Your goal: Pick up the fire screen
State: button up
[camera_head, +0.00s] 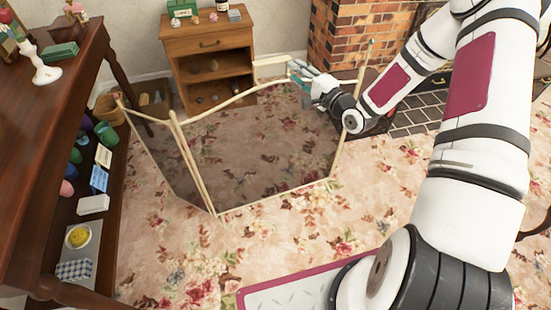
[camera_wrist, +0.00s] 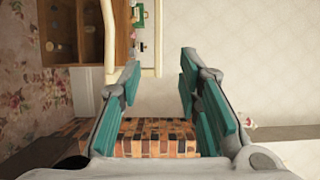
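The fire screen (camera_head: 262,150) stands upright and unfolded on the carpet in the head view, with dark see-through mesh panels in a thin pale gold frame. My gripper (camera_head: 302,74) is at the top rail of its wide panel, toward the right end. In the wrist view my gripper (camera_wrist: 160,75) has its two teal-padded fingers spread wide, with nothing held between them. A pale rail of the screen (camera_wrist: 108,35) runs down to the left finger, which hides its continuation. I cannot tell whether finger and rail touch.
A wooden shelf unit (camera_head: 208,55) stands behind the screen by the wall. A dark wooden table (camera_head: 50,110) with a loaded lower shelf is at the left. The brick fireplace (camera_head: 345,40) is behind my arm. Open flowered carpet (camera_head: 290,240) lies in front of the screen.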

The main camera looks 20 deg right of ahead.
aim_at(277, 59)
jog(key=x, duration=0.4)
jog(key=shift+w+a, duration=0.1)
jog(key=shift+w, duration=0.15)
jog(key=shift+a+b+x, duration=0.1)
jog(key=shift+b+x, duration=0.2)
jog(key=shift+x, duration=1)
jog(key=shift+a+b+x, duration=0.15)
jog(key=shift+b+x, duration=0.15)
jog(key=shift+x, duration=1.05)
jog(key=shift+s+f, duration=0.1)
jog(key=shift+f, duration=0.05)
jog(key=shift+c, duration=0.3)
grip_shut()
jog(key=shift+r, duration=0.2)
